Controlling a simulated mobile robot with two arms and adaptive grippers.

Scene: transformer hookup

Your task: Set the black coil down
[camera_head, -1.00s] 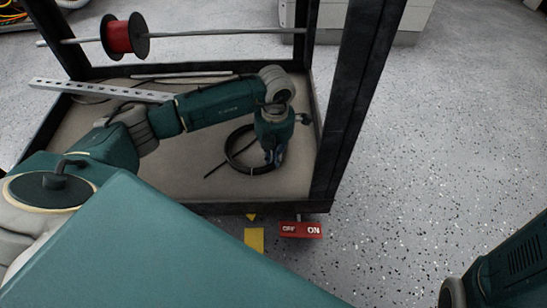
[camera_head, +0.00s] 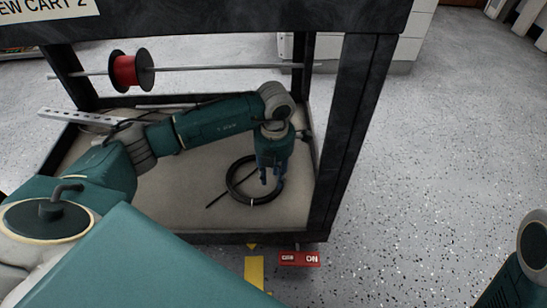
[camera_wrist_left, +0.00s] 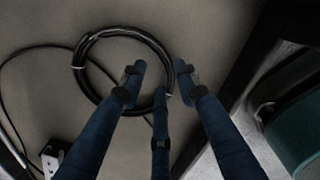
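The black coil (camera_head: 232,181) lies flat on the beige lower shelf (camera_head: 180,208) of the cart, with a loose tail to its left. It also shows in the left wrist view (camera_wrist_left: 82,62), with light ties around it. My left gripper (camera_head: 270,180) points down over the coil's right side. In the left wrist view its fingers (camera_wrist_left: 158,80) are spread, with the coil's right edge passing between them and partly hidden by the left finger. The fingers do not look closed on it. My right gripper is out of view; only part of my right arm shows at lower right.
The cart's dark post (camera_head: 350,130) stands close to the right of my left gripper. A red spool (camera_head: 125,71) sits on a rod above the shelf. A perforated metal bar (camera_head: 75,118) lies at the left. A red ON/OFF label (camera_head: 299,258) is below the front edge.

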